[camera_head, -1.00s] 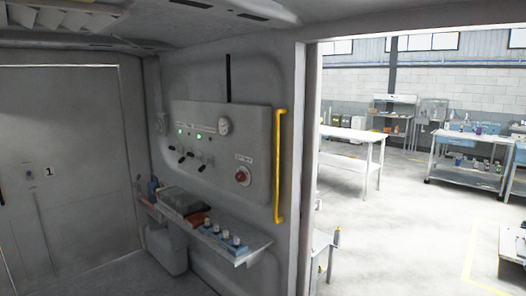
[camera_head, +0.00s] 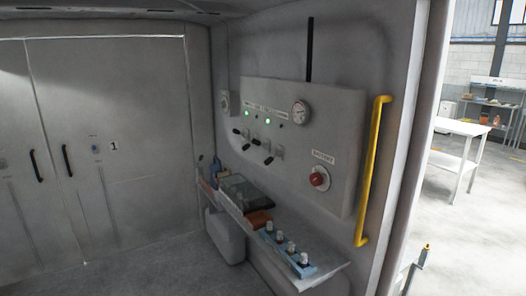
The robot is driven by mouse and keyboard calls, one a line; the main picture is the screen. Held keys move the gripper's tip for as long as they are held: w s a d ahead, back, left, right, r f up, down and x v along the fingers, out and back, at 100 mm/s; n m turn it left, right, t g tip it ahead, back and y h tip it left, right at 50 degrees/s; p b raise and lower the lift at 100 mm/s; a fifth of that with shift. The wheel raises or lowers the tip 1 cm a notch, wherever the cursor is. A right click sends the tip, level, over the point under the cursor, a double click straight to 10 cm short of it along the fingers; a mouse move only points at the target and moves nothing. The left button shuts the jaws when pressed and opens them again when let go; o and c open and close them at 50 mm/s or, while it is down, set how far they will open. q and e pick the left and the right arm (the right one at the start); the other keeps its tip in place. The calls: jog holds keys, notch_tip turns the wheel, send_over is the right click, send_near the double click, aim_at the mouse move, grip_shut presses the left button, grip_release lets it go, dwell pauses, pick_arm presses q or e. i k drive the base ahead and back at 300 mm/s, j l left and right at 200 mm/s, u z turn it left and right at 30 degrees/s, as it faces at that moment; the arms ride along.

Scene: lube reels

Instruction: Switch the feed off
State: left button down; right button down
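A light grey control panel (camera_head: 340,104) is fixed to the wall right of the middle in the head view. It carries several black toggle switches (camera_head: 256,142) in its lower left part. Above them are green lights (camera_head: 267,121), lit, and a round gauge (camera_head: 300,112). A red rotary knob (camera_head: 318,179) sits at the lower right of the panel under a small label (camera_head: 323,157). The labels are too small to read with certainty, so I cannot tell which control is the feed. Neither of my grippers is in view.
Below the panel a shelf (camera_head: 326,268) holds a dark tray (camera_head: 240,190) and a blue rack of small bottles (camera_head: 303,269). A yellow grab rail (camera_head: 371,170) stands beside the doorway at right. Grey double doors (camera_head: 135,190) are at left. The floor (camera_head: 150,270) in front is clear.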

aim_at(254, 141)
jog(key=i, duration=0.55)
jog(key=i+j+z, duration=0.1)
jog(key=i+j, duration=0.35)
jog(key=i, duration=0.35)
jog(key=i+j+z, duration=0.1)
jog(key=i+j, duration=0.45)
jog(key=i, duration=0.2)
jog(key=i+j+z, duration=0.1)
jog(key=i+j, duration=0.5)
jog(key=i, duration=0.15)
